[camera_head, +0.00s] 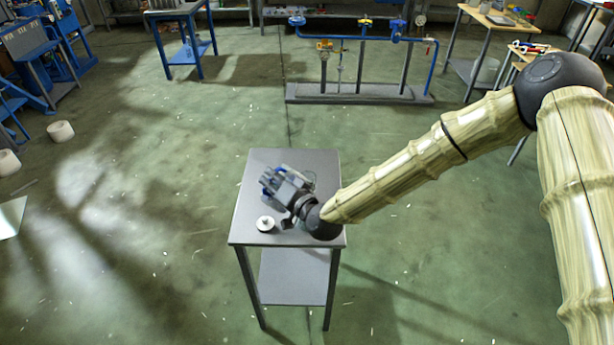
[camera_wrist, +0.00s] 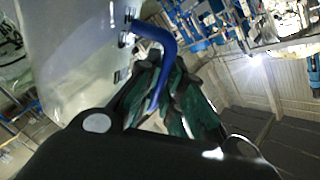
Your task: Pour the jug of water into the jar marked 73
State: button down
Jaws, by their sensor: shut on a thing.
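A pale, translucent jug (camera_wrist: 75,50) with a blue handle (camera_wrist: 158,60) fills the left of the wrist view, tilted in that picture. My gripper (camera_wrist: 175,98) has its dark green fingers shut at the handle. In the head view my gripper (camera_head: 285,190) is over the top of a small grey table; the jug there is hard to tell from the fingers, with only bits of blue showing. A small white round vessel (camera_head: 265,224) stands near the table's front left, just below and left of my gripper. No number can be read on it. The water level cannot be seen.
The grey table (camera_head: 255,165) is small, with a lower shelf (camera_head: 292,275) and open floor around it. A blue pipe rack (camera_head: 362,90) stands behind it. Workbenches (camera_head: 490,22) line the right back, and a blue table (camera_head: 180,20) stands at the back left.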

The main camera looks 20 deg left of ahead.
jog(key=shift+w+d+r+m+g+p, duration=0.2)
jog(key=shift+w+r+m+p, duration=0.2)
jog(key=shift+r+p, duration=0.2)
jog(key=shift+w+d+r+m+g+p, duration=0.15)
jog(key=shift+w+r+m+p, duration=0.15)
jog(key=shift+r+m+p, duration=0.25)
dwell(3.9)
jog(key=f+n+b, duration=0.1)
jog(key=s+f+n+b, duration=0.1)
jog(key=s+a+f+n+t+b, duration=0.1)
jog(key=f+b, duration=0.1)
jog(key=shift+a, duration=0.1)
jog(key=shift+r, duration=0.15)
jog(key=shift+s+a+f+n+t+b, duration=0.25)
jog(key=shift+s+f+n+b, duration=0.15)
jog(key=shift+s+n+b, duration=0.3)
jog(key=s+a+f+n+t+b, duration=0.1)
jog(key=s+a+f+n+b, duration=0.2)
jog(key=s+n+b, duration=0.2)
jog(key=shift+f+n+y+b, duration=0.4)
jog(key=shift+n+b, duration=0.05)
jog(key=shift+n, duration=0.5)
